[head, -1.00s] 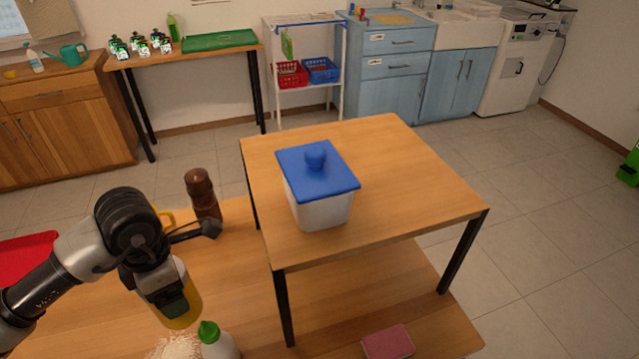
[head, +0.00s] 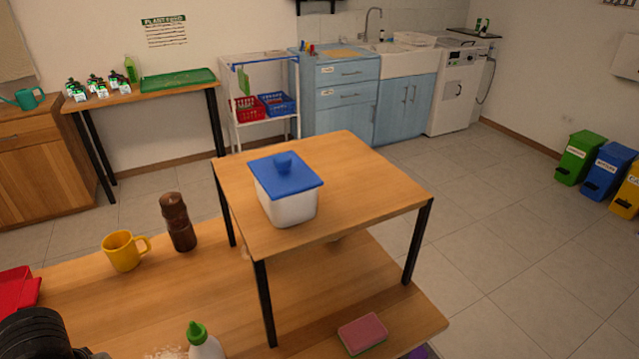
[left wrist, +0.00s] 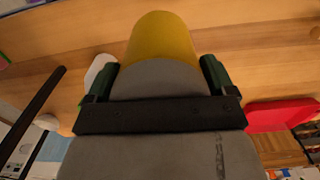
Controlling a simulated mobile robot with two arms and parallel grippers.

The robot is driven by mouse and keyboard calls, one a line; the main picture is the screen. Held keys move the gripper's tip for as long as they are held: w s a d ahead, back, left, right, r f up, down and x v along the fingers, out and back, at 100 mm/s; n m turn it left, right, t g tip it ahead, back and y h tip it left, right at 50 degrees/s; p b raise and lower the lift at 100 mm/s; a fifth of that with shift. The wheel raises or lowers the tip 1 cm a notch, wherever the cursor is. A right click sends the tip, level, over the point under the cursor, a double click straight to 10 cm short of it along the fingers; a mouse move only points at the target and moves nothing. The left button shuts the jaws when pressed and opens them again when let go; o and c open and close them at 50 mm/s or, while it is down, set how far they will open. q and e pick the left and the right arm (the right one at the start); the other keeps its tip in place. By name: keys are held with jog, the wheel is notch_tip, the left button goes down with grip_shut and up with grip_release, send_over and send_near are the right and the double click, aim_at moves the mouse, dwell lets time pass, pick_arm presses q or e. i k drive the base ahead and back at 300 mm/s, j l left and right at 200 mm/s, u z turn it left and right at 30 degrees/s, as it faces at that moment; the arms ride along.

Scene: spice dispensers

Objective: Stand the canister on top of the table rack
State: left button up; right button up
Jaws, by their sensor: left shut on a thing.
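My left gripper (left wrist: 158,72) is shut on a yellow cylinder with a grey end, which looks like the canister (left wrist: 162,38); its two green-tipped fingers sit on either side. In the head view only a dark part of my left arm shows at the bottom left corner, and the canister is out of that view. The table rack (head: 355,185) is a raised wooden shelf on black legs, standing on the wooden table. A white box with a blue lid (head: 286,180) stands on the rack's left part. My right gripper is not in view.
The rack's top is bare right of the box. A brown pepper mill (head: 177,222) and yellow mug (head: 124,251) stand left of the rack. A green-capped white bottle (head: 205,345) is in front. A pink sponge (head: 362,334) lies below the rack. A red item (head: 18,293) is at far left.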

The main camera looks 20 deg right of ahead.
aim_at(374, 185)
jog(key=k+l+z, duration=0.2)
jog(key=z, duration=0.15)
jog(key=k+l+z, duration=0.15)
jog(key=z, duration=0.2)
jog(key=l, duration=0.1)
